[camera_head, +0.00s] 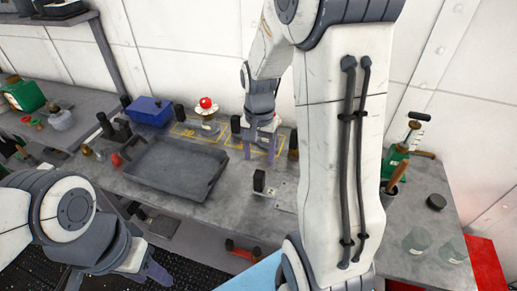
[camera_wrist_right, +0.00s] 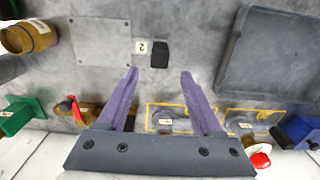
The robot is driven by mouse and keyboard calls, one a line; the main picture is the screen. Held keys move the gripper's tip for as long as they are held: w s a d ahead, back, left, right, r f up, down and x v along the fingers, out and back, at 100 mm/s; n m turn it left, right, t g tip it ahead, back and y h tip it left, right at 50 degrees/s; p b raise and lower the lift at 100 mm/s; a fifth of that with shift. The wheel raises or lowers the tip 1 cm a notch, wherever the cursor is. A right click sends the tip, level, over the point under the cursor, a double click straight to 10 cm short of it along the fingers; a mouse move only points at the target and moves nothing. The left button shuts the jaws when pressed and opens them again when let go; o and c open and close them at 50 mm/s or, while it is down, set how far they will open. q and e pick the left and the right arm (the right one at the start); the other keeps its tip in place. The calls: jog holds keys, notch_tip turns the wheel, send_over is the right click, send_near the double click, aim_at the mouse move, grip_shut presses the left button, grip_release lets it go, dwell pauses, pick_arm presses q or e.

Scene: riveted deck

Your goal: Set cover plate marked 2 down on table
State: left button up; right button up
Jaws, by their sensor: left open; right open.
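A flat grey square plate with small corner fasteners (camera_wrist_right: 102,40) lies on the table (camera_wrist_right: 195,85), and a white tag reading 2 (camera_wrist_right: 140,46) sits at its edge. A small black block (camera_wrist_right: 160,53) is beside the tag. In the head view the plate (camera_head: 286,197) is partly hidden by my right arm, and the black block (camera_head: 259,180) stands at its left. My left gripper (camera_head: 148,272) is at the lower left, open, away from the plate.
A dark tray (camera_head: 175,170) lies left of the plate. Yellow-outlined areas hold a red-topped part (camera_head: 207,105), with a blue box (camera_head: 149,111) nearby. Green equipment (camera_head: 395,160), a black disc (camera_head: 436,202) and glass jars stand at the right end.

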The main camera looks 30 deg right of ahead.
notch_tip(320, 180, up, 2)
jog(key=shift+r, duration=0.1)
jog(key=shift+a, duration=0.15)
jog(key=s+a+r+n, duration=0.1)
jog(key=s+a+n, duration=0.25)
jog(key=a, duration=0.35)
jog(key=s+a+r+n, duration=0.1)
jog(key=s+a+n, duration=0.1)
jog(key=a+n, duration=0.4)
jog(key=s+a+r+n+y, duration=0.1)
jog(key=s+a+n, duration=0.7)
jog(key=s, duration=0.4)
jog(key=shift+s+a, duration=0.35)
jog(key=shift+a, duration=0.25)
